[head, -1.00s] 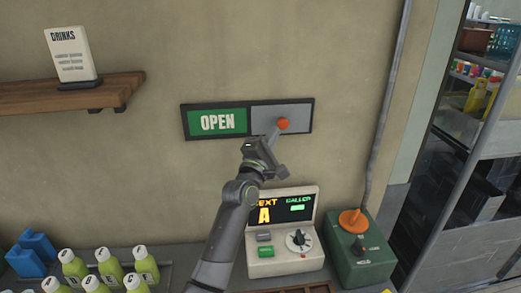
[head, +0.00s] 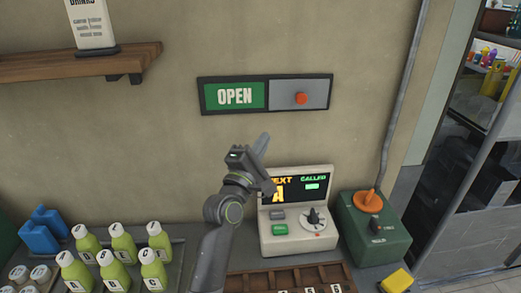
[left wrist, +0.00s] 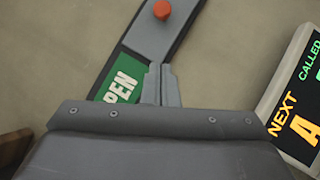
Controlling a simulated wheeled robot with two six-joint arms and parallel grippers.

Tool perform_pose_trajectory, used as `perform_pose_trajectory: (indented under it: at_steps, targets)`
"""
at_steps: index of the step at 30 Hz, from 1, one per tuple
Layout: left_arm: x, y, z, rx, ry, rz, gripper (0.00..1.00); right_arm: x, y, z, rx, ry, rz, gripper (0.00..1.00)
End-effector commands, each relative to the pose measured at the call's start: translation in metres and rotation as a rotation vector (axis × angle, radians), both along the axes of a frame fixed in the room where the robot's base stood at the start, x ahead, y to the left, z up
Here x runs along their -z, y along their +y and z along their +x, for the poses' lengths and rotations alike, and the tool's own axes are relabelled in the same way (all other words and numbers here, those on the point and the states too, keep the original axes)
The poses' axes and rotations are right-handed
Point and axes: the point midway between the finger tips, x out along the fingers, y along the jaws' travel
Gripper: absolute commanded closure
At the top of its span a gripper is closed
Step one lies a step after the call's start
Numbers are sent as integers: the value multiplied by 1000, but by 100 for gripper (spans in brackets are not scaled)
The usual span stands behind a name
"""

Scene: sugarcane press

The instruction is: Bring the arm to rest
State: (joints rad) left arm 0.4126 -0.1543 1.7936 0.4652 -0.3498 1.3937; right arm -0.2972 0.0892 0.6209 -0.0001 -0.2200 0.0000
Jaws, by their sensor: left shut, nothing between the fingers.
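My left gripper (head: 262,146) is shut and empty, raised in front of the wall below the sign. Its closed fingers (left wrist: 161,86) also show in the left wrist view, overlapping the sign from that angle. The wall sign (head: 234,96) has a green panel reading OPEN and a grey panel with an orange-red knob (head: 301,98). The knob also shows in the left wrist view (left wrist: 162,10), apart from the fingers. My right gripper is in neither view.
A cream display box (head: 290,237) and a green box with an orange lever (head: 371,232) stand on the counter. Several green bottles (head: 122,245) stand at the left. A wooden tray (head: 262,284) lies in front. A wooden shelf (head: 60,65) juts from the wall. Wall space around the gripper is clear.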

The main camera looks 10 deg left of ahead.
Motion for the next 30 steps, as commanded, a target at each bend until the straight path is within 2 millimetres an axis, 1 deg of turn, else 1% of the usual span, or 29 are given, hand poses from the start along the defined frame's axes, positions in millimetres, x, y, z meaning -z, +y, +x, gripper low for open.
perform_pose_trajectory:
  at_steps: [5,14,17,20,23,24,26,27,29,30]
  targets:
    - [3,2,-8,0,-1,-1,100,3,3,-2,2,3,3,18]
    - [3,2,-9,0,0,0,100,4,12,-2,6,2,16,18]
    - [8,4,-10,-5,9,22,100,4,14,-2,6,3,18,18]
    - [32,14,-19,-31,52,125,100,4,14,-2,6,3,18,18]
    - [77,32,-39,-66,136,337,100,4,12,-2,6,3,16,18]
    - [99,41,-52,-75,180,444,100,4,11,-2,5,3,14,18]
    - [134,56,-73,-80,252,616,100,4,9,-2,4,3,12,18]
    - [155,66,-90,-75,299,729,100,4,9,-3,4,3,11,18]
    - [185,82,-117,-58,369,900,100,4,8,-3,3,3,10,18]
    - [203,92,-137,-38,416,1009,100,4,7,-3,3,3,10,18]
